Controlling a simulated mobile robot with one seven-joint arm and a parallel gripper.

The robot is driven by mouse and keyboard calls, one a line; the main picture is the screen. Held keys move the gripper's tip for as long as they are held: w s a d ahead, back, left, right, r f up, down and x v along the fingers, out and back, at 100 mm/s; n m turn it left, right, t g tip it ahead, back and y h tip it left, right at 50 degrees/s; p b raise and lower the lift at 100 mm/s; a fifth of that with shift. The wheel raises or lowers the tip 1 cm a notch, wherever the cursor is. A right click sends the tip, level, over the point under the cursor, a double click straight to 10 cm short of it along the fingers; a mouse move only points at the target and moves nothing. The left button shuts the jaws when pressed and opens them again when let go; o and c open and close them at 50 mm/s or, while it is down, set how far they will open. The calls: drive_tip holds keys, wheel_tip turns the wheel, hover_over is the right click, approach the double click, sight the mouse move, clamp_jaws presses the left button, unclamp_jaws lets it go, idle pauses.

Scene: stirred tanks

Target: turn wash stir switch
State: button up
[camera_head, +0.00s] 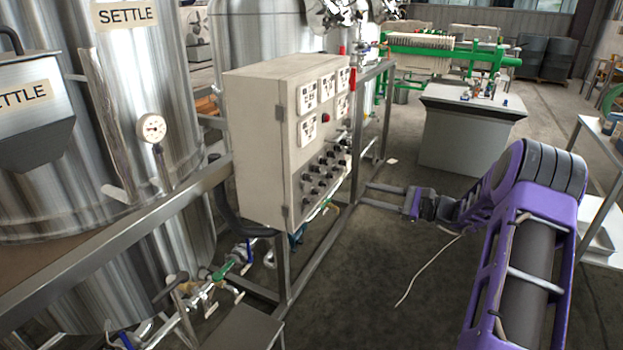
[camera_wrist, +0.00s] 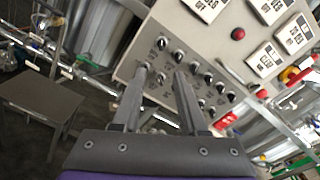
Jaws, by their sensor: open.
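The beige control cabinet (camera_head: 262,150) stands left of centre in the head view, its panel facing right. Several black rotary switches (camera_head: 322,160) fill the panel's lower part. In the wrist view the switches (camera_wrist: 208,78) run in slanted rows; their labels are too small to read, so I cannot tell which is the wash stir switch. My gripper (camera_head: 367,196) is open and empty, to the right of the panel in the head view. In the wrist view its two fingers (camera_wrist: 163,70) point at the lower switch rows and partly cover some. Contact with a switch is not visible.
A steel frame rail (camera_head: 330,240) and valves (camera_head: 225,270) lie below the cabinet. Steel tanks (camera_head: 130,100) stand left. A grey block table (camera_head: 460,130) stands behind my arm; the floor between is mostly clear.

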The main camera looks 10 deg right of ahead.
sight(311, 178)
drive_tip(key=x, duration=1.7)
drive_tip(key=shift+r, duration=0.35)
clamp_jaws()
